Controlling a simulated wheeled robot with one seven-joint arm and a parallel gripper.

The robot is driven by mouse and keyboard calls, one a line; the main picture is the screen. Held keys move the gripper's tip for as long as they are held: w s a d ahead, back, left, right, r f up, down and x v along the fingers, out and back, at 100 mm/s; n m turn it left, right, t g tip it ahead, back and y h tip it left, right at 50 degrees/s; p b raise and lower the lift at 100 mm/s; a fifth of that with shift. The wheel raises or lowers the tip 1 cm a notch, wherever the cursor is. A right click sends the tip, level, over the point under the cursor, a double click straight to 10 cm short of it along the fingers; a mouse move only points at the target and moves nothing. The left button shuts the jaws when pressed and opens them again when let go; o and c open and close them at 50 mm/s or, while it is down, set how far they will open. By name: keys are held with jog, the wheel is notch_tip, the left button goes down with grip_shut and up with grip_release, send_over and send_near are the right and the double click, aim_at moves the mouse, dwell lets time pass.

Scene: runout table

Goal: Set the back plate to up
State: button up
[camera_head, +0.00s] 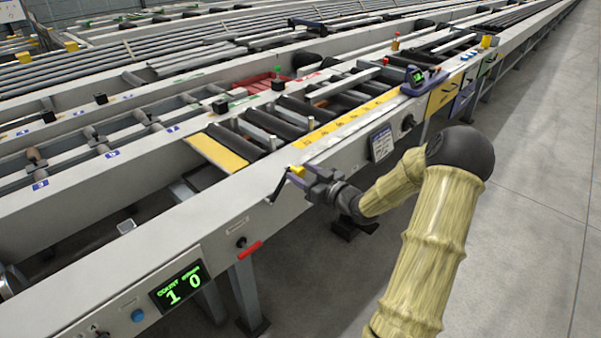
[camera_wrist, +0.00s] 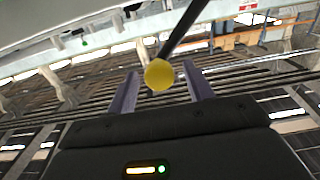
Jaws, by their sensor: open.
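A lever with a dark arm (camera_head: 276,190) and a yellow knob (camera_head: 298,170) is on the front side of the runout table. In the wrist view its round yellow knob (camera_wrist: 159,74) sits between my two fingers, with the black rod (camera_wrist: 182,30) running up and to the right. My gripper (camera_head: 296,181) is open around the knob; gaps show on both sides. A yellow-faced plate (camera_head: 215,153) lies sloping at the near end of the rollers, just behind the lever. I cannot tell for sure whether this is the back plate.
The pale table rail (camera_head: 140,238) runs along the front. A counter display (camera_head: 180,285) shows green digits 1 and 0. A red handle (camera_head: 249,250) is below the rail. A hanging card (camera_head: 381,143) and black knob (camera_head: 408,122) are to the right. Floor (camera_head: 530,200) at right is clear.

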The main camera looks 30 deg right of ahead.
jog(key=shift+w+a, duration=0.25)
jog(key=shift+w, duration=0.35)
grip_shut()
